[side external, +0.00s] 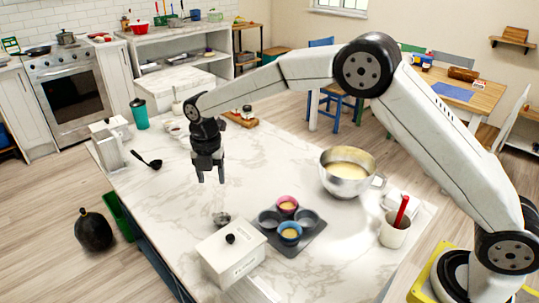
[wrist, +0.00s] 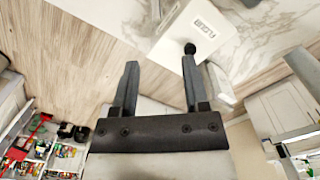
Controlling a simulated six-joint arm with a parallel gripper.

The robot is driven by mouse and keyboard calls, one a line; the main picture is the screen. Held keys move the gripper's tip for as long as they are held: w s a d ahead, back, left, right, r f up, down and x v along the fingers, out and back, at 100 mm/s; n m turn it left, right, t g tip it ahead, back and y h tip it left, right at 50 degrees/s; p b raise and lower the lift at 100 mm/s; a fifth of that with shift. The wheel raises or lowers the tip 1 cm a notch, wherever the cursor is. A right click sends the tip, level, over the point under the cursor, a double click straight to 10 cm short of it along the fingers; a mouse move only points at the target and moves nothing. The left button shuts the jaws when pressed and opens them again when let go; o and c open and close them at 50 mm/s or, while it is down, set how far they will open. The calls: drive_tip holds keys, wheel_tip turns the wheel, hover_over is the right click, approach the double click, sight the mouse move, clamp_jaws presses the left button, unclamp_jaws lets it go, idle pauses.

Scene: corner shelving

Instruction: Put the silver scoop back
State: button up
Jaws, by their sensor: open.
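The silver scoop (side external: 221,218) lies on the marble counter in the side view, just behind a white lidded box (side external: 232,258) with a black knob. My gripper (side external: 211,181) hangs above the counter, fingers pointing down, behind the scoop and apart from it. The jaws are open and empty. In the wrist view my gripper (wrist: 160,64) shows two spread fingers with nothing between them. A white box (wrist: 185,28) with "FLOUR" lettering and a black knob lies beyond the fingers there. I cannot make out the scoop in the wrist view.
A muffin tin (side external: 300,243) with coloured cups is right of the scoop. A steel mixing bowl (side external: 347,170) and a crock with a red handle (side external: 394,230) stand farther right. A black ladle (side external: 147,161) and a green tumbler (side external: 140,114) are at the left. The middle counter is clear.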

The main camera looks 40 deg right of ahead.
drive_tip(key=s+d+m+t, duration=0.1)
drive_tip(key=s+d+m, duration=0.6)
drive_tip(key=s+m, duration=0.6)
drive_tip(key=s+d+m+t, duration=0.1)
drive_tip(key=s+d+m, duration=0.7)
drive_tip(key=s+m, duration=0.5)
drive_tip(key=shift+s+f+m+t, duration=0.2)
drive_tip(key=shift+f+m+t, duration=0.1)
drive_tip(key=shift+f, duration=0.15)
